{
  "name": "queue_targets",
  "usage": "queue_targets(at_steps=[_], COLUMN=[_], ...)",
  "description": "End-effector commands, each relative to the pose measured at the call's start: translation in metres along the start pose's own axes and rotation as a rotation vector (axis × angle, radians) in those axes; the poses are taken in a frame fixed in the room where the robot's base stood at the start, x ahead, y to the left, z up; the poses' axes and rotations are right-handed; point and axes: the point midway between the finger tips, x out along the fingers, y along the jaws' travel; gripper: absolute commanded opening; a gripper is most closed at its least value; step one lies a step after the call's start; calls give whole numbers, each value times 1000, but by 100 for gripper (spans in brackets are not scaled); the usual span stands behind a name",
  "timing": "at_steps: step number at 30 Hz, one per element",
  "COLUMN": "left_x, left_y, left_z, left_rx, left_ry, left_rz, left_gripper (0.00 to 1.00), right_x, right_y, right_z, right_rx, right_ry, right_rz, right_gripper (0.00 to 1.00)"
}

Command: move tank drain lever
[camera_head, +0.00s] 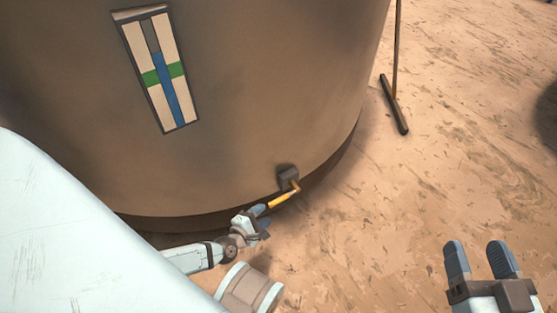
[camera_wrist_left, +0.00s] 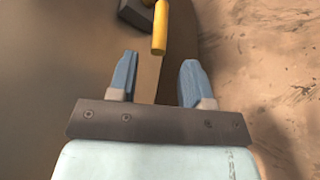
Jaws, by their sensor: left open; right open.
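The tank (camera_head: 220,110) is a large brown cylinder with a gauge of blue and green bars on its wall. The yellow drain lever (camera_head: 283,199) sticks out from a dark grey valve block (camera_head: 288,177) low on the tank wall. My left gripper (camera_head: 262,218) is open at the lever's near end. In the left wrist view the yellow lever (camera_wrist_left: 160,28) lies just beyond and between the open blue fingertips (camera_wrist_left: 157,72), with no visible grip on it. My right gripper (camera_head: 483,260) is open and empty over the ground at the lower right.
A thin brown post with a foot bar (camera_head: 394,104) stands right of the tank. A dark round object (camera_head: 548,115) is cut off at the right edge. The sandy ground (camera_head: 450,160) between the tank and my right gripper is clear.

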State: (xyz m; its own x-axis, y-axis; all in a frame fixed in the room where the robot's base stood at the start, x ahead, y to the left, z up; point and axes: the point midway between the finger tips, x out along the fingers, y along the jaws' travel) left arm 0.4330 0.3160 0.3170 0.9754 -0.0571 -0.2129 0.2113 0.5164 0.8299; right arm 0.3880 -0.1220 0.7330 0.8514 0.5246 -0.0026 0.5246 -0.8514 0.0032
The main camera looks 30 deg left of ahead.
Motion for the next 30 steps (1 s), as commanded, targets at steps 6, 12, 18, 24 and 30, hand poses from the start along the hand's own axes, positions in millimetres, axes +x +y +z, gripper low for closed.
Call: queue_targets(at_steps=[6,12,18,24,30], left_x=[49,76,85,85,85], left_y=[-2,-1,-1,0,0], left_z=[-1,0,0,1,1], left_rx=[1,2,4,4,4], left_ry=[-2,-2,-2,-2,-2], left_rz=[3,1,-1,-1,-1], left_gripper=[45,45,45,45,9], right_x=[4,6,6,5,4], right_y=[7,11,13,13,12], right_z=[2,-2,-3,-4,-4], right_rx=[-94,-152,-174,-180,-179], right_ry=[52,87,99,98,99], right_rz=[5,10,10,8,8], right_gripper=[61,61,61,61,61])
